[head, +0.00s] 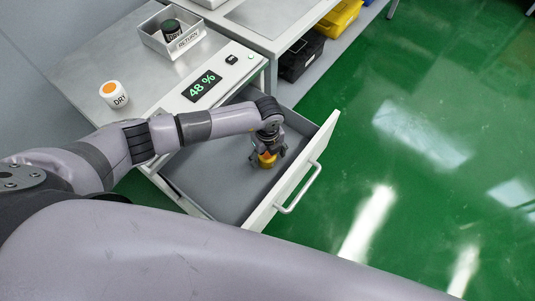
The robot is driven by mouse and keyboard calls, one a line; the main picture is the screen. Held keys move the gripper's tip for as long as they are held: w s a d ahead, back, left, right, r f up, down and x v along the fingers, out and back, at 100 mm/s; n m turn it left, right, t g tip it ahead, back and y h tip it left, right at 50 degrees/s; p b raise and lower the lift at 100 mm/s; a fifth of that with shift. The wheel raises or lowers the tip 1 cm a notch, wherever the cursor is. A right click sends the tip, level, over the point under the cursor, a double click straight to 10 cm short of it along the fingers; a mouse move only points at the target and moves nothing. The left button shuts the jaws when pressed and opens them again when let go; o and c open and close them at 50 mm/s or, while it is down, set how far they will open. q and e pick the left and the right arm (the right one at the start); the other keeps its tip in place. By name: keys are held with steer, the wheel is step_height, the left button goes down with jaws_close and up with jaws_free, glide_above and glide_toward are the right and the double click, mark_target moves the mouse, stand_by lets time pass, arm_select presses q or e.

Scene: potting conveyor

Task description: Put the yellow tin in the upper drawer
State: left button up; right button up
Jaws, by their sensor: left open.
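The yellow tin (267,161) is inside the open drawer (215,178), low over or on its grey floor; I cannot tell whether it touches the floor. My left gripper (267,154) reaches down into the drawer from above, with its fingers on either side of the tin. The gripper is open, and it hides part of the tin. The drawer is pulled out from the cabinet, with its white front and handle (299,189) toward the right. My right gripper is not in view.
A white jar marked DRY (113,94) stands on the metal worktop (100,55). A tray marked RETURN (187,42) holds a dark jar (170,28). A display reads 48 % (202,86). Black (300,58) and yellow (338,18) bins sit beyond. The green floor at right is clear.

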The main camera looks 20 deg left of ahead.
mark_target(268, 154)
arm_select(q)
step_height(268, 154, up, 11)
steer(key=shift+f+b, duration=0.1)
steer(key=shift+b, duration=0.25)
steer(key=shift+r, duration=0.55)
